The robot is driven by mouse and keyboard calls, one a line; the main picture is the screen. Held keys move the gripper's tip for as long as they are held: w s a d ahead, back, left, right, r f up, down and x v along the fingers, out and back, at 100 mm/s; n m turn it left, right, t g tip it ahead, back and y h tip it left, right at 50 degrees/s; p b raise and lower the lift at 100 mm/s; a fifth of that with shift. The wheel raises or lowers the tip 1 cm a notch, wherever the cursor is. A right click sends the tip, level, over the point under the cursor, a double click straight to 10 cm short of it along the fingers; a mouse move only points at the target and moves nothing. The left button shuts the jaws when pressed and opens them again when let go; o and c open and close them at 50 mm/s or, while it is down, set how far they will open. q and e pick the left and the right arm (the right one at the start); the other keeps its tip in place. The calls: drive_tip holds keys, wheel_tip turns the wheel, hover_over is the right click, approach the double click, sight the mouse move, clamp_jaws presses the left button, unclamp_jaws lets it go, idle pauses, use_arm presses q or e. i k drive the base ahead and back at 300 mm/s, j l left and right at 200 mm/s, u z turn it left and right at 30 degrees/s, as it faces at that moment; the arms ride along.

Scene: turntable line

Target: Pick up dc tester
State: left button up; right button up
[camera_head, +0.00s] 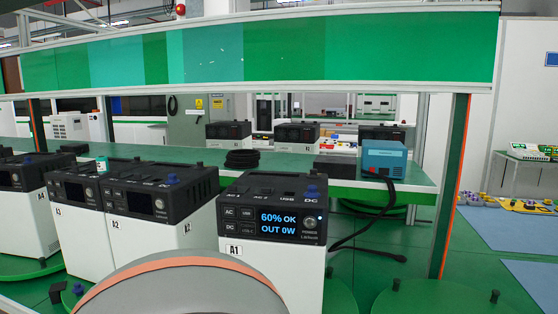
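No object is labelled as the dc tester, so I cannot tell for sure which one it is. A small blue-topped plug (311,191) stands upright at the DC marking on top of power station A1 (270,232). A1 is white with a black top, and its lit screen reads "60% OK, OUT 0W". A similar blue-topped piece (172,180) stands on station A2 (152,212). A blue box (384,159) with a black cable sits on the green bench behind. Neither of my grippers is in view.
More stations, including A3 (75,212) and A4 (20,200), stand at the left. A black cable (365,226) hangs from the bench (300,165) right of A1. A green panel beam (270,50) spans overhead.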

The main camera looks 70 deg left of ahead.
sight(102, 162)
drive_tip(key=u, duration=3.35)
drive_tip(key=j, duration=0.4)
drive_tip(key=i, duration=0.05)
